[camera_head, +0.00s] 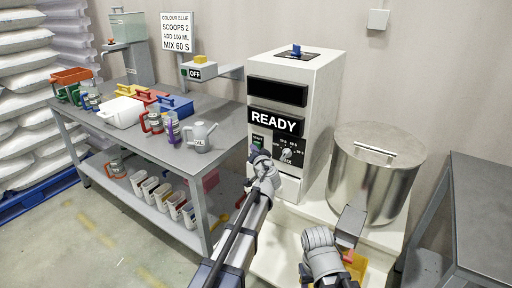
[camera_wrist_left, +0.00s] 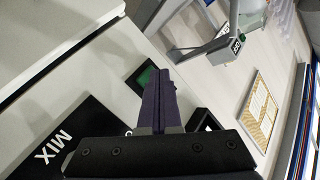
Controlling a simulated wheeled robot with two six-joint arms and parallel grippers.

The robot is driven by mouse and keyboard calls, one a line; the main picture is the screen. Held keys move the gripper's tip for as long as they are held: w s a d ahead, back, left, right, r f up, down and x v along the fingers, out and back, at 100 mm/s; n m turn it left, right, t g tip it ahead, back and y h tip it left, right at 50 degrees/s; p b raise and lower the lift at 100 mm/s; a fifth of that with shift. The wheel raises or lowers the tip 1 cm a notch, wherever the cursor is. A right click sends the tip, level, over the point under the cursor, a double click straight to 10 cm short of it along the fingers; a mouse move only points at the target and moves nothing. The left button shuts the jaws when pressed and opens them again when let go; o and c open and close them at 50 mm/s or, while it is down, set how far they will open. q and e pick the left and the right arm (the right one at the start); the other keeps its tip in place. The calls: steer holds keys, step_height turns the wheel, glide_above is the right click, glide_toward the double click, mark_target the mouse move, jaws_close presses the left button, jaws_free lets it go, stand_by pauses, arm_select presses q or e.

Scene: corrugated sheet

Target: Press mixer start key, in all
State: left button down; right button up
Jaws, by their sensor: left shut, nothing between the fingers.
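The mixer is a tall white cabinet (camera_head: 325,95) with a dark display reading READY (camera_head: 274,122). Its green start key (camera_head: 257,139) sits at the left of the panel, beside the black MIX dial plate (camera_head: 290,153). My left gripper (camera_head: 258,154) is just below the key in the head view, shut and empty. In the left wrist view the shut fingers (camera_wrist_left: 158,95) point at the white face, with the green key (camera_wrist_left: 146,77) close beside their tips. I cannot tell whether they touch it. My right gripper (camera_head: 348,228) is low in front of the steel drum; its jaws are unclear.
A steel lidded drum (camera_head: 375,185) stands right of the mixer. The grey bench (camera_head: 225,125) at left holds jugs and coloured bins. A small box marked OFF (camera_head: 197,72) is behind the bench. A dark table (camera_head: 485,210) stands at right.

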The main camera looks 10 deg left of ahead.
arm_select(q)
steer(key=shift+w, duration=0.15)
stand_by(0.5)
steer(key=shift+s+a, duration=0.2)
steer(key=shift+s, duration=0.55)
steer(key=s, duration=0.1)
steer(key=s+a, duration=0.1)
steer(key=s, duration=0.2)
steer(key=shift+s+a, duration=0.35)
stand_by(0.4)
